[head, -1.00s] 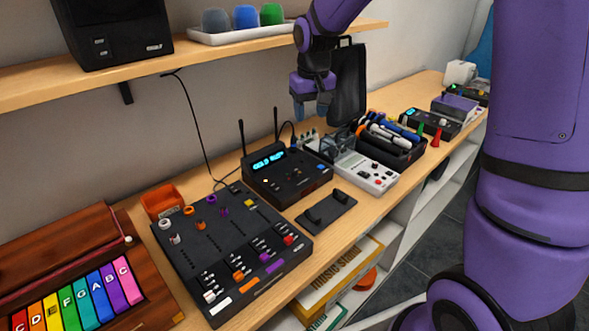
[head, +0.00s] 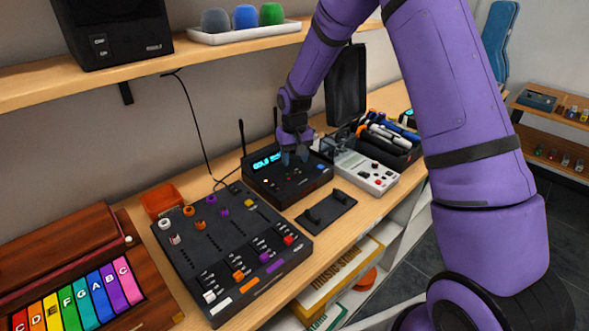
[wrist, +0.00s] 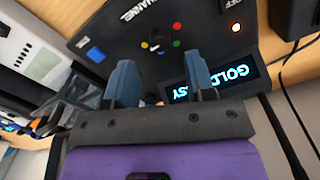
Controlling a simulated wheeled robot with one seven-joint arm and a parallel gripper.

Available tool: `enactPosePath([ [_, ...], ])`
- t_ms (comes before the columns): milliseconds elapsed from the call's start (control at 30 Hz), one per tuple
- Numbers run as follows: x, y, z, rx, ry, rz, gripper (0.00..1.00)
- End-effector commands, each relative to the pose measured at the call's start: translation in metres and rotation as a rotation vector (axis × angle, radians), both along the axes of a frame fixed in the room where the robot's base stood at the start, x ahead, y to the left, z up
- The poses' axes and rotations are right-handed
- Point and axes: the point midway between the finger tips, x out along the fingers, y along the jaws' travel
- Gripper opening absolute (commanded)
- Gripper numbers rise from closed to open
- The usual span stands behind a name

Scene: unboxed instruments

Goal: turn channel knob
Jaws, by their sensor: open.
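The black receiver box (head: 264,187) with a lit cyan display sits on the bench; the display (wrist: 218,82) reads "GOLD" and more letters partly hidden by a finger. In the wrist view, the channel knob (wrist: 157,43) is a small dark knob with a light mark, ringed by coloured dots below the "CHANNEL" label. My gripper (wrist: 161,68) is open, with blue fingers above the panel. The knob appears just beyond and between the fingertips; no contact shows. In the head view, my gripper (head: 293,156) covers the knob and part of the display.
A blue button (wrist: 95,54) and a lit light (wrist: 236,28) by "OFF" are on the panel. Two antennas rise behind the box. A black mixer (head: 225,245) lies in front left, a white device (head: 368,172) to the right, and a shelf (head: 200,58) above.

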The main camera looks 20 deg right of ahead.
Motion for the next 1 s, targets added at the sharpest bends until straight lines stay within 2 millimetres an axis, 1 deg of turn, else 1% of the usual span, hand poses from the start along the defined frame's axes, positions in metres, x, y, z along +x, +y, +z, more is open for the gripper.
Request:
enactPosePath([
  [33, 0.0, 0.0, -0.01, 0.0, 0.003, 0.0, 0.5],
  [100, 0.0, 0.0, -0.02, 0.0, 0.002, 0.0, 0.5],
  [200, 0.0, 0.0, -0.032, 0.0, 0.002, 0.001, 0.5],
  [300, 0.0, 0.0, -0.04, 0.0, 0.0, 0.001, 0.5],
  [433, 0.0, 0.0, -0.046, 0.0, 0.0, 0.001, 0.5],
  [700, 0.0, 0.0, -0.046, 0.0, -0.001, 0.0, 0.5],
  [767, 0.0, 0.0, -0.046, 0.0, -0.001, 0.0, 0.36],
  [800, 0.0, 0.0, -0.046, 0.0, -0.001, 0.0, 0.27],
  [867, 0.0, 0.0, -0.046, 0.0, -0.001, 0.0, 0.13],
  [900, 0.0, 0.0, -0.046, 0.0, -0.001, 0.0, 0.04],
  [933, 0.0, 0.0, -0.046, 0.0, -0.001, 0.0, 0.01],
  [1000, 0.0, 0.0, -0.046, 0.0, -0.001, 0.0, 0.01],
])
